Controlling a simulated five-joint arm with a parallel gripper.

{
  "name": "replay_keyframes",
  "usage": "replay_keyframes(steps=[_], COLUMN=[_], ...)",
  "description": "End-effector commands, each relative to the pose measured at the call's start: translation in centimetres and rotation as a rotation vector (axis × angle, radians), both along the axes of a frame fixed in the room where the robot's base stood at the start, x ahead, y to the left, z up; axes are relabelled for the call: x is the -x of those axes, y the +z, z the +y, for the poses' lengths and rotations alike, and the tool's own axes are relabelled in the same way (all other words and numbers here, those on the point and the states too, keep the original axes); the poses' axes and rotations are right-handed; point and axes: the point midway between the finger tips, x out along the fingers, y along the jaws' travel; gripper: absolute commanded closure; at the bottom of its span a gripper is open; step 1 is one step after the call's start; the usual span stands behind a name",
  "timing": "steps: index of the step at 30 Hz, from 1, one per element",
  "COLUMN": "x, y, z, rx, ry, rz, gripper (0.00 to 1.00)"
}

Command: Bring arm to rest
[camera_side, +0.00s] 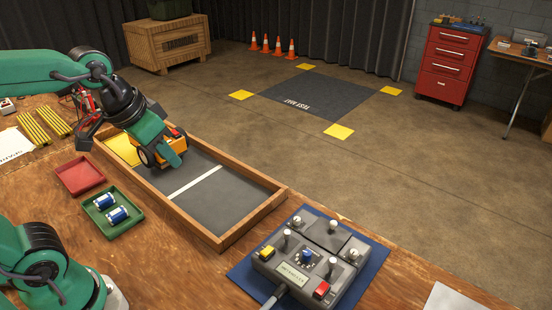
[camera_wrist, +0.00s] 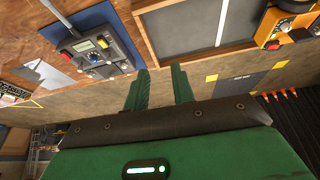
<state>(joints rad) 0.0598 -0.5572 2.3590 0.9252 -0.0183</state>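My gripper (camera_side: 174,158) hangs over the left part of the wooden-framed pit in the side view, overlapping the small yellow vehicle (camera_side: 150,158) and hiding part of it. In the wrist view my gripper's two green fingers (camera_wrist: 160,80) stand apart with nothing between them. The yellow vehicle (camera_wrist: 291,25) shows there at the top right, clear of the fingers. In the side view the vehicle stands inside the pit, near its yellow patch (camera_side: 122,148).
A wooden frame (camera_side: 232,238) borders the pit. A red tray (camera_side: 80,176) and a green tray (camera_side: 128,222) holding two blue-and-white cylinders lie left of it. A control box (camera_side: 310,262) stands on a blue mat (camera_side: 372,262) at the front. Floor beyond the table is mostly clear.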

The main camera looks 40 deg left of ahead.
Motion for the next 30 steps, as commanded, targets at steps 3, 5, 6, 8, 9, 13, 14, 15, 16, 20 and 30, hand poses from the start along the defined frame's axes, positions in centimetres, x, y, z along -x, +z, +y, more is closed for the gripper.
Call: replay_keyframes(steps=[3,5,6,8,9,13,14,15,16,20,30], x=[1.8,2.5,2.8,3.3,3.5,3.9,3.9,3.9,3.9,3.9,3.9], y=[-0.3,-0.5,-0.6,-0.8,-0.9,-1.1,-1.1,-1.1,-1.1,-1.1,-1.1], z=[0.8,1.1,1.2,1.4,1.4,1.6,1.6,1.6,1.6,1.6,1.6], rx=[-0.002,-0.002,-0.003,-0.004,-0.005,-0.005,-0.006,-0.006,-0.006,-0.006,-0.005], ry=[0.02,0.028,0.032,0.036,0.039,0.043,0.043,0.043,0.043,0.043,0.043], rz=[-0.036,-0.049,-0.058,-0.066,-0.07,-0.077,-0.077,-0.078,-0.078,-0.077,-0.077], gripper=[0.75,0.75,0.75,0.75,0.75,0.75,0.75,0.75,0.75,0.75,0.75])
